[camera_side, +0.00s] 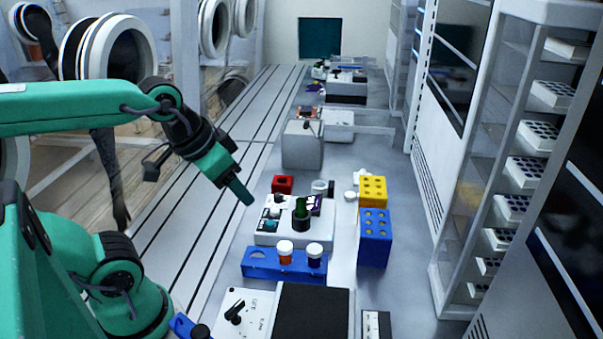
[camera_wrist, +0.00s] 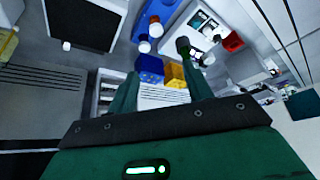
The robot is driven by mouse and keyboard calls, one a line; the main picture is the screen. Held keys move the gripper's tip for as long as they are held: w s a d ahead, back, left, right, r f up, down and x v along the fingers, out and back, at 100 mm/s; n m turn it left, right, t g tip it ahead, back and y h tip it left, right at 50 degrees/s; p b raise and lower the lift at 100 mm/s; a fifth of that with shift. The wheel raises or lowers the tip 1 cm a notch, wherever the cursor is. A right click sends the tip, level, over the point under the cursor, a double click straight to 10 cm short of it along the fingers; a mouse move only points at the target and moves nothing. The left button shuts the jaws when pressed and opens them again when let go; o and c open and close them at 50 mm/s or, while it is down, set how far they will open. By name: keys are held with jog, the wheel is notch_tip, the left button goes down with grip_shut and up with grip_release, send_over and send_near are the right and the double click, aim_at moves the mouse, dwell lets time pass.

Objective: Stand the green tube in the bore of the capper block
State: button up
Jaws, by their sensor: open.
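The green tube (camera_side: 302,207) stands upright with its lower end inside a black collar (camera_side: 301,224) on the white capper block (camera_side: 264,238). How deep it sits is hidden by the collar. In the wrist view the white block (camera_wrist: 207,22) is at the top right, with the black collar (camera_wrist: 183,44) at its edge and a bit of the green tube (camera_wrist: 191,53) beside it. My gripper (camera_side: 246,198) is up and left of the tube in the side view, apart from it. In the wrist view its two fingers (camera_wrist: 162,80) are spread with nothing held between them.
A blue rack (camera_side: 260,265) with white-capped vials (camera_side: 285,248) stands in front of the block. Yellow (camera_side: 372,183) and blue (camera_side: 375,250) holed blocks stand to its right. A red block (camera_side: 282,184) is behind. The bench left of the capper block is clear.

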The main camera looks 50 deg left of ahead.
jog(key=w, duration=0.2)
jog(key=m+g, duration=0.3)
jog(key=g, duration=0.3)
send_over(301, 202)
notch_tip(301, 202, down, 10)
jog(key=shift+s+d+r, duration=0.15)
jog(key=shift+d+r, duration=0.05)
jog(key=shift+d, duration=0.25)
jog(key=shift+f, duration=1.3)
jog(key=shift+f, duration=0.1)
jog(key=shift+s+f, duration=0.15)
jog(key=shift+f, duration=2.35)
